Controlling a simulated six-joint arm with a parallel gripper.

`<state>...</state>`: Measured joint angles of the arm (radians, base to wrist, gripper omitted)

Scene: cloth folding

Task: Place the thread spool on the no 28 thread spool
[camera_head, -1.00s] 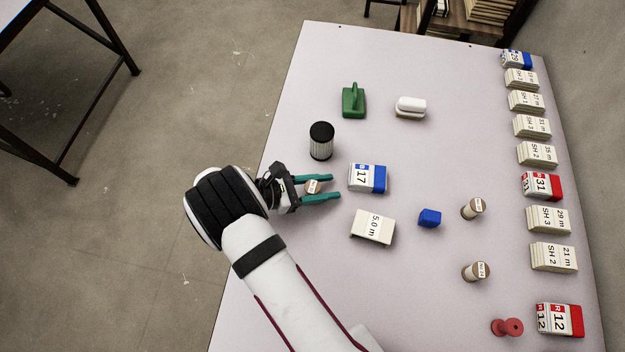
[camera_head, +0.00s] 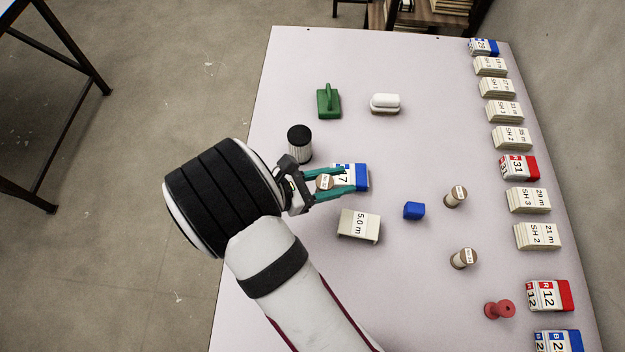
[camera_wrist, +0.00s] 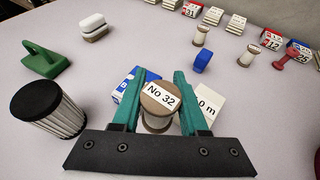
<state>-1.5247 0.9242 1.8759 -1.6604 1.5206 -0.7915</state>
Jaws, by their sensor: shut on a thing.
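My gripper (camera_head: 345,181) is shut on a thread spool (camera_head: 325,182), with teal fingers on both sides of it. In the wrist view the held spool (camera_wrist: 158,105) has a brown top with a label reading "No 32". It appears held above the table, in front of a blue and white box. Two other spools stand apart at the right: an upper one (camera_head: 456,196) and a lower one (camera_head: 463,259). They also show in the wrist view, the first (camera_wrist: 200,36) and the second (camera_wrist: 249,55). Their labels are too small to read.
Near my gripper are a black-topped ribbed cylinder (camera_head: 300,144), the blue and white box (camera_head: 362,177), a cream 5.0 m box (camera_head: 358,225) and a blue block (camera_head: 414,211). A green-handled block (camera_head: 328,101), white object (camera_head: 385,103) and red spool-like piece (camera_head: 499,309) stand farther off. Boxes line the right edge.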

